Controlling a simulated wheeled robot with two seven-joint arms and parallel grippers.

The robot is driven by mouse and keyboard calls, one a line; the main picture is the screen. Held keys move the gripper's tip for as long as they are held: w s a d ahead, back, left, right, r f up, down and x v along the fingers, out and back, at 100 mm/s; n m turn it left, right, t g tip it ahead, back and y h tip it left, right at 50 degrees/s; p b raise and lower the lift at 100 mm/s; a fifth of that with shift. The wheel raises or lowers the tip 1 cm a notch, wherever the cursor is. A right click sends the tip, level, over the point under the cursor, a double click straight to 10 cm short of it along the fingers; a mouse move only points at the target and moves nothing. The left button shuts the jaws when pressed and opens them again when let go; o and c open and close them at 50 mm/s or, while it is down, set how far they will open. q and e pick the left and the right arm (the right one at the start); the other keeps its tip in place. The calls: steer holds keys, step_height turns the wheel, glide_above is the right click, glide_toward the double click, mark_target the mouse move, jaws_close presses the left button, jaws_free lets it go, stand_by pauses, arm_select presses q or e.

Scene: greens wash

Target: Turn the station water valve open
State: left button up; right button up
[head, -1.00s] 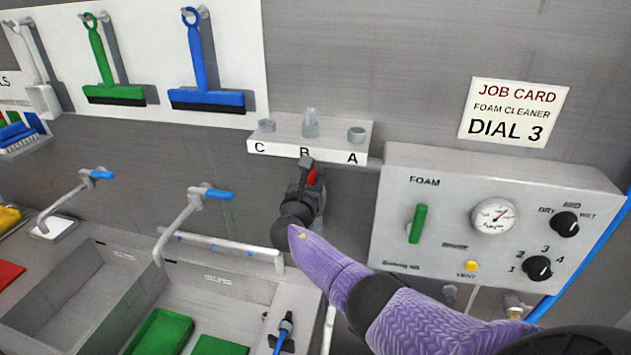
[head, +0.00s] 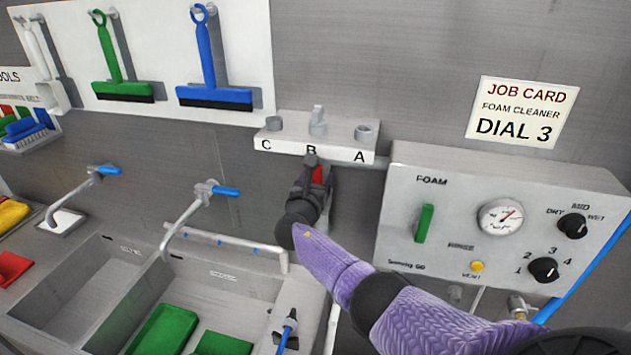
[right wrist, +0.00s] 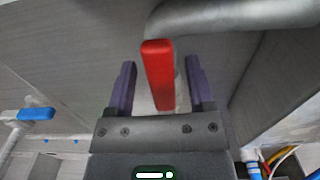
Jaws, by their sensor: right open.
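The water valve's red lever handle (head: 317,174) shows just below the B label of the wall shelf, partly hidden by my right gripper. In the right wrist view the red handle (right wrist: 158,75) stands upright between the two fingers, with a grey pipe behind it bending to the right. My right gripper (head: 314,168) is open around the handle. In the right wrist view its fingers (right wrist: 162,90) stand apart, with a gap visible on each side of the handle. My left gripper is not in view.
The foam panel (head: 400,235) with a green lever (head: 424,223) and black knobs is to the right. The shelf labelled C, B, A (head: 280,143) is just above the gripper. Sinks (head: 70,290) and blue-handled taps (head: 225,191) are at the lower left.

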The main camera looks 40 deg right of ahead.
steer(key=shift+s+a+r+p, duration=0.1)
steer(key=shift+s+a+p, duration=0.1)
steer(key=shift+a+p, duration=0.15)
steer(key=p+v, duration=0.1)
steer(key=v, duration=0.8)
steer(key=shift+p, duration=0.3)
